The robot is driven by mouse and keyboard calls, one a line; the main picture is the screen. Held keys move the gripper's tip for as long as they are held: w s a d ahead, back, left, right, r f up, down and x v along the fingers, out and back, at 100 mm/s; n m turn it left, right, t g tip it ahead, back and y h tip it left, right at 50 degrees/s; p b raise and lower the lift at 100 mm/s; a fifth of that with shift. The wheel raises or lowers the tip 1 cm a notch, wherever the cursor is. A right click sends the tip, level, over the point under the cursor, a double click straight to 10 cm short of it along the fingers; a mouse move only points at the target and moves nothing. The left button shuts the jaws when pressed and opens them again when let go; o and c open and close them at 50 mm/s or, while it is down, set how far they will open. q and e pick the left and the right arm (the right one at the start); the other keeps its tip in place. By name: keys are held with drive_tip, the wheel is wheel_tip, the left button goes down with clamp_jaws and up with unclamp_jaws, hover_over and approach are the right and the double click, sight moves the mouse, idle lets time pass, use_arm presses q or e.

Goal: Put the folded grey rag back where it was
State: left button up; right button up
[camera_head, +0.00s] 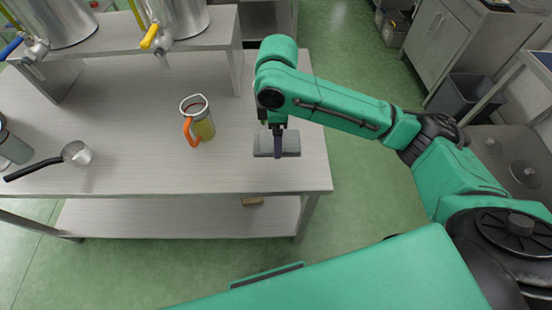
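The folded grey rag (291,144) is at the right end of the light worktop (228,178), near its front right corner. My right gripper (278,143) points down on the rag. One dark finger crosses the middle of the rag's near side, and the other finger is hidden. The gripper looks shut on the rag. I cannot tell whether the rag rests on the worktop or is just above it. My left gripper is not in view.
A jug with an orange handle (203,127) stands left of the rag. A dark-handled ladle (76,153) lies further left. Steel tanks (63,20) with taps stand on a raised shelf (110,46) behind. A small brown block (252,201) lies on the lower shelf. The worktop between jug and rag is clear.

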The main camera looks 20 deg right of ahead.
drive_tip(key=f, duration=0.7)
drive_tip(key=f+p, duration=0.1)
drive_tip(key=f, duration=0.3)
drive_tip(key=shift+w+f, duration=0.25)
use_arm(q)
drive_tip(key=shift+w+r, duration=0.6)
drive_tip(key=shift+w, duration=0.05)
use_arm(e)
drive_tip(key=shift+f, duration=0.3)
drive_tip(key=o, duration=1)
drive_tip(key=shift+c, duration=0.2)
wheel_tip(320, 180, up, 12)
drive_tip(key=shift+r+b, duration=0.2)
drive_tip(key=shift+b, duration=0.8)
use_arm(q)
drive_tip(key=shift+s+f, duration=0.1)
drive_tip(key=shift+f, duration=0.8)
use_arm(e)
drive_tip(key=shift+f, duration=0.1)
